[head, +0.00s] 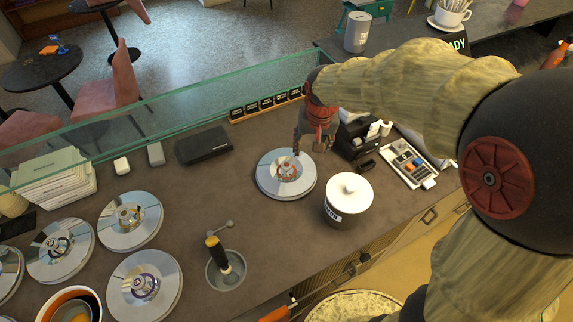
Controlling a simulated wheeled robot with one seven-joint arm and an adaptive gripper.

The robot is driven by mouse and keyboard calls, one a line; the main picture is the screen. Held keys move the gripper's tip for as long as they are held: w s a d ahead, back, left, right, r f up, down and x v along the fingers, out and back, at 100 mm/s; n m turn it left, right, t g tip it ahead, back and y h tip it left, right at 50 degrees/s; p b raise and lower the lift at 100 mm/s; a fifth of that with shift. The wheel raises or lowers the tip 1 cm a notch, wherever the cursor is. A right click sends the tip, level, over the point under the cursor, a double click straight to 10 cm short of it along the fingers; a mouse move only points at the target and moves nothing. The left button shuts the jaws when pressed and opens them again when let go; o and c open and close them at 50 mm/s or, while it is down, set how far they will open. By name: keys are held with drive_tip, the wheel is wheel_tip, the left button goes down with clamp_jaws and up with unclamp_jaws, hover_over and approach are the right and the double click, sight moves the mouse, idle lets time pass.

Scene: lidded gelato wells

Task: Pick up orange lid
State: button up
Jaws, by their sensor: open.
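A round silvery lid (270,184) sits flat on the dark counter at the middle of the head view. Its central knob looks orange-red, so it seems to be the orange lid. My gripper (309,149) is open, above the back right part of this lid, with its fingers pointing down. It appears apart from the knob and holds nothing. The exact gap in height cannot be told from this view.
A white-topped dark canister (348,203) stands close to the lid's lower right. A black caddy (358,140) stands right of my gripper. Several similar silvery lids (145,226) lie at left. A glass screen (190,100) runs behind.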

drive_tip(key=w+a+f+g+p, duration=0.1)
drive_tip(key=w+a+f+p, duration=0.25)
drive_tip(key=w+f, duration=0.2)
drive_tip(key=p, duration=0.4)
approach(286, 164)
drive_tip(key=shift+w+f+m+g, duration=0.1)
drive_tip(key=shift+f+m+g, duration=0.1)
drive_tip(key=shift+m+g, duration=0.15)
drive_tip(key=shift+w+f+p, duration=0.2)
drive_tip(key=shift+f+p, duration=0.1)
drive_tip(key=shift+f, duration=1.05)
drive_tip(key=shift+w+f+p, duration=0.2)
drive_tip(key=shift+f+p, duration=0.05)
drive_tip(key=shift+f, duration=1.15)
drive_tip(key=shift+w+f+p, duration=0.15)
drive_tip(key=shift+f+p, duration=0.15)
drive_tip(key=shift+f, duration=1.05)
drive_tip(key=shift+c, duration=1.2)
clamp_jaws()
